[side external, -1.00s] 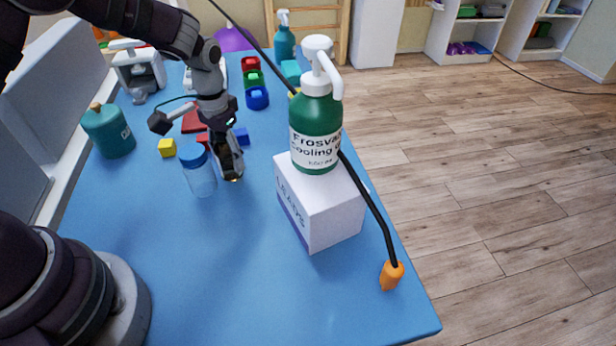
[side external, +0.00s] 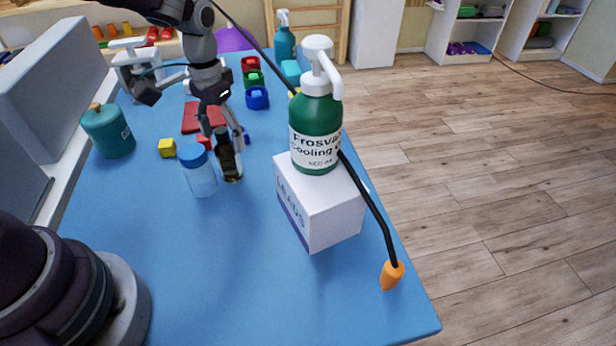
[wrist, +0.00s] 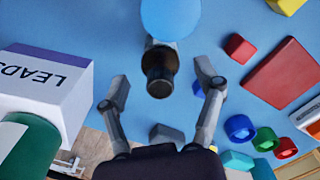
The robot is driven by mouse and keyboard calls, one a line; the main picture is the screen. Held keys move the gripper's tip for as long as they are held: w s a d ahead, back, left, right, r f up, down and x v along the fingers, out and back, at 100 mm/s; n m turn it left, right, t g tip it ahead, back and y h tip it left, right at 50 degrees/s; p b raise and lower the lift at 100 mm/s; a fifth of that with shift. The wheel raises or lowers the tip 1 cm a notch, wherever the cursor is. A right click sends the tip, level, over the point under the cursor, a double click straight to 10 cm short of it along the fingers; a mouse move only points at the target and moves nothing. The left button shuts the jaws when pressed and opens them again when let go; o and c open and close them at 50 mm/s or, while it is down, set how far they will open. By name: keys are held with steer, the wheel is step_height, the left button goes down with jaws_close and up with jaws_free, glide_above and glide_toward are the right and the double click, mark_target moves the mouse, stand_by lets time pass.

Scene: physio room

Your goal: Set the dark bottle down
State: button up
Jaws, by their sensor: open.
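The dark bottle (side external: 228,160) stands upright on the blue table (side external: 150,240), just right of a clear jar with a blue lid (side external: 199,172). In the wrist view the dark bottle (wrist: 159,72) shows from above, beside the blue lid (wrist: 170,18). My gripper (side external: 224,132) is above and around the bottle's top in the side view. In the wrist view my gripper (wrist: 162,86) has its fingers spread wide, with a gap on both sides of the bottle. It holds nothing.
A white LEADS box (side external: 318,205) with a green pump bottle (side external: 316,125) on it stands to the right. A yellow cube (side external: 167,147), a teal jar (side external: 108,130) and coloured rings (side external: 257,98) lie around. The table's near part is clear.

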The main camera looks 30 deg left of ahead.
step_height(320, 180, up, 7)
steer(key=s+d+r+t, duration=0.1)
steer(key=s+r+t, duration=0.1)
steer(key=s, duration=0.5)
steer(key=s+r+t, duration=0.3)
steer(key=s+r, duration=0.2)
steer(key=s, duration=0.1)
steer(key=shift+s+d, duration=0.35)
steer(key=shift+s, duration=0.05)
steer(key=shift+s+f+t, duration=0.2)
steer(key=shift+s+t, duration=0.05)
steer(key=shift+t, duration=0.05)
steer(key=shift+c, duration=1.2)
steer(key=shift+w, duration=0.1)
